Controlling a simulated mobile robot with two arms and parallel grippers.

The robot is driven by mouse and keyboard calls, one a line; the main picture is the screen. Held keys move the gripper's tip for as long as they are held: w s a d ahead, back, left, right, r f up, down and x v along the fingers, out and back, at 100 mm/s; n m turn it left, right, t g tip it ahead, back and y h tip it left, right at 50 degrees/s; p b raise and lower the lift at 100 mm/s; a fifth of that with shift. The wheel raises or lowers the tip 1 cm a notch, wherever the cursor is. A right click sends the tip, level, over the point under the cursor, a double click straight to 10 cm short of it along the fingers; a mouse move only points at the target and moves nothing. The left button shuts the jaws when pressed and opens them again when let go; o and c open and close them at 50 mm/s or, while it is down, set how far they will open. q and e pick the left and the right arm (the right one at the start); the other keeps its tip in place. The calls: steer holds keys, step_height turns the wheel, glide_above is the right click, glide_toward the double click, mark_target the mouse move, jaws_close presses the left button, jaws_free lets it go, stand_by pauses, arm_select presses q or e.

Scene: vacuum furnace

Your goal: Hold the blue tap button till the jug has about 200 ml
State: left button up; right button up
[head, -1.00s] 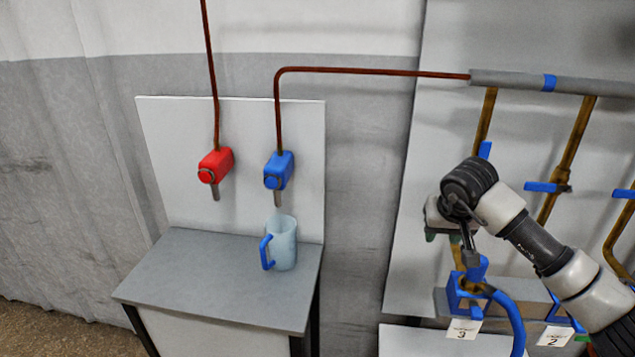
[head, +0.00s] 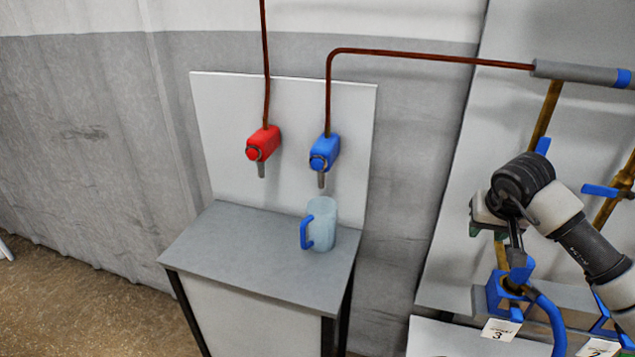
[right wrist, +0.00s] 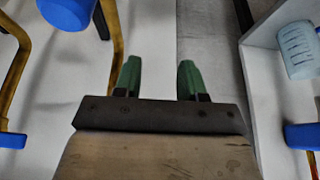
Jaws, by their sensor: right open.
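The blue tap (head: 325,150) hangs on a white back panel, with its round blue button (head: 317,162) on the front and its spout pointing down. The pale translucent jug (head: 322,225) stands upright on the grey stand below that spout, blue handle to the left. I cannot make out any water level in it. It also shows, cut off, in the right wrist view (right wrist: 298,50). My right gripper (head: 476,229) is open and empty, well to the right of the tap and jug. Its green fingertips (right wrist: 160,78) are apart in the right wrist view. My left gripper is not in view.
A red tap (head: 263,143) is left of the blue one. The grey stand top (head: 240,250) is clear left of the jug. Brass pipes with blue valve handles (head: 600,190) and a blue hose (head: 552,318) are near my right arm. Floor is free at left.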

stand_by(0.3)
jaws_close()
stand_by(1.6)
